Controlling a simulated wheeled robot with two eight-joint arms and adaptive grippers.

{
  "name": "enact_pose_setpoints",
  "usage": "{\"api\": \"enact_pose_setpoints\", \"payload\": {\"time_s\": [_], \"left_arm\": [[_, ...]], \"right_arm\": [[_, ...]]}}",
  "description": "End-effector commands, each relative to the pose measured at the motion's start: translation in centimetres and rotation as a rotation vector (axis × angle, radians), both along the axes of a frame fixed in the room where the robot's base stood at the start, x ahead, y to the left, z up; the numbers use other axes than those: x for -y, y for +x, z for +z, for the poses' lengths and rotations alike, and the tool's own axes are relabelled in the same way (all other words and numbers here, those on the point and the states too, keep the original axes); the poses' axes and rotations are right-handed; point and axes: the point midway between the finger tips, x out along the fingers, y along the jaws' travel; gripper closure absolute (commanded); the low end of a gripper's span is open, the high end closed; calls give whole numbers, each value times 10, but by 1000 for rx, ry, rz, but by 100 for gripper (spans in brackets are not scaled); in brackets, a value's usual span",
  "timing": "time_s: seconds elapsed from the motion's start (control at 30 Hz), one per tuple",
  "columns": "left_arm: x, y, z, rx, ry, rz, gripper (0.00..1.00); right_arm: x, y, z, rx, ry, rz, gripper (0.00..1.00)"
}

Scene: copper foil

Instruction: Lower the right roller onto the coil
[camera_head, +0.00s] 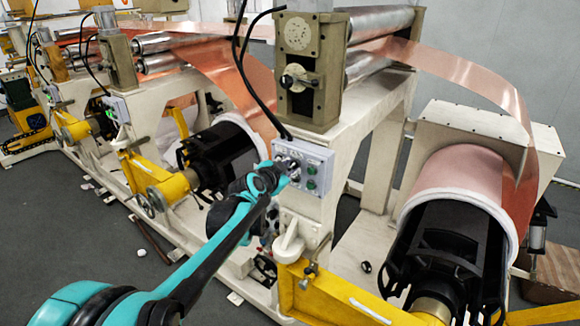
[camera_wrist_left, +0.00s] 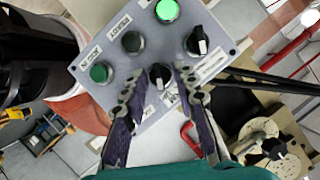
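The right coil of copper foil (camera_head: 465,178) sits on a black mandrel (camera_head: 445,250) at the right. Steel rollers (camera_head: 378,22) lie in the stand above and left of it; I cannot tell which is the right roller. A grey control box (camera_head: 318,166) is on the front of that stand. In the left wrist view the box (camera_wrist_left: 205,22) carries black knobs and green buttons, one lit green (camera_wrist_left: 167,11). My left gripper (camera_head: 278,172) is at the box. In the wrist view its fingers (camera_wrist_left: 160,80) are apart, on either side of a black knob (camera_wrist_left: 159,73); contact is unclear. My right gripper is not in view.
A second coil (camera_head: 235,135) on a black mandrel stands left of the box. Yellow arms (camera_head: 345,300) and a white clamp (camera_head: 300,235) are below the box. Black cables (camera_head: 245,70) hang above it. The grey floor at lower left is mostly clear.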

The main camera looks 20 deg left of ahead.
Motion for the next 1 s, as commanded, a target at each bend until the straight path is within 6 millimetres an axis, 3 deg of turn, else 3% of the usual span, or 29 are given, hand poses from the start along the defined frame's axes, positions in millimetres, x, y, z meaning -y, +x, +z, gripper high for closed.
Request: {"api": "enact_pose_setpoints", "payload": {"time_s": [0.33, 0.43, 0.47, 1.0], "left_arm": [[1, 4, -2, -1, 0, -1, 72], [1, 4, -2, -1, 0, -1, 98], [1, 4, -2, -1, 0, -1, 100], [0, 5, -2, -43, -119, 0, 100]], "right_arm": [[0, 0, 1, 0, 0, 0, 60], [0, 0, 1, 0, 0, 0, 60], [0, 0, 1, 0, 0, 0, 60], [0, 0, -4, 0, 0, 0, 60]]}}
